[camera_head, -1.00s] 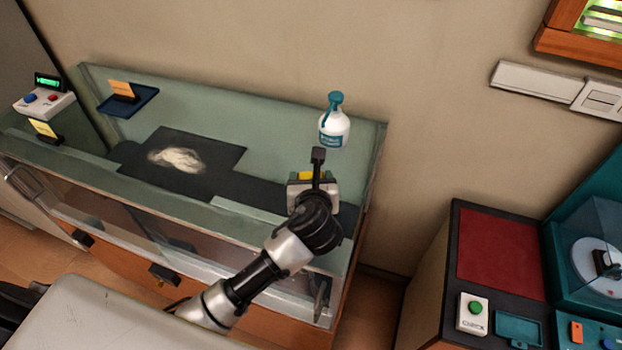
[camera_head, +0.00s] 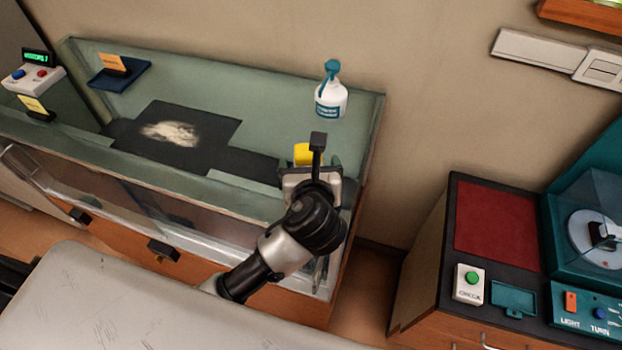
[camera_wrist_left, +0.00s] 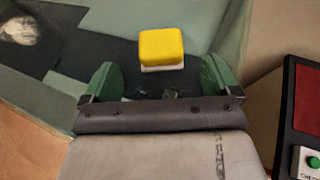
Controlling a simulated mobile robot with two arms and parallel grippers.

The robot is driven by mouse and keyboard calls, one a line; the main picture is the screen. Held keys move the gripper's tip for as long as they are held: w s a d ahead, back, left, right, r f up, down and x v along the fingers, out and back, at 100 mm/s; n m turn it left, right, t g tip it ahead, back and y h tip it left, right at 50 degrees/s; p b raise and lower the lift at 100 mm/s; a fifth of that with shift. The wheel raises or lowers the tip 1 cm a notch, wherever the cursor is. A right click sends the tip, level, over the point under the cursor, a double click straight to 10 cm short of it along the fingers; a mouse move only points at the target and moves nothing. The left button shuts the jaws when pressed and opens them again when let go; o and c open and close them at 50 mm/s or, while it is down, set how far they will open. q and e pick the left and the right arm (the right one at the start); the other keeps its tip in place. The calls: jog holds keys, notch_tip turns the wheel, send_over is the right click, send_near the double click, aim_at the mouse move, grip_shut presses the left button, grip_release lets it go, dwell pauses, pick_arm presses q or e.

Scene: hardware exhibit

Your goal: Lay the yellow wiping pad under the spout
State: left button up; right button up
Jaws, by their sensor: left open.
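The yellow wiping pad (camera_head: 304,153) lies in the right part of the green-walled case, just beyond my left gripper (camera_head: 312,166). In the left wrist view the pad (camera_wrist_left: 161,45) is a yellow block with a pale underside. It sits ahead of my left gripper (camera_wrist_left: 159,80), whose green fingers are spread apart with nothing between them. A white bottle (camera_head: 331,103) with a teal pump head and spout (camera_head: 332,70) stands by the case's back wall, behind the pad. The pad is apart from the bottle. My right gripper is not in view.
A dark mat (camera_head: 205,148) with a pale patch lies left of the pad. A blue tray (camera_head: 119,73) and a button box (camera_head: 33,78) are at far left. The clear front panel (camera_head: 150,212) edges the case. A cabinet with a red panel (camera_head: 495,221) stands at right.

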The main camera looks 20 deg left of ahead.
pick_arm(q)
jog(key=v, duration=0.5)
jog(key=shift+s+r, duration=0.1)
jog(key=shift+s, duration=0.05)
dwell(0.3)
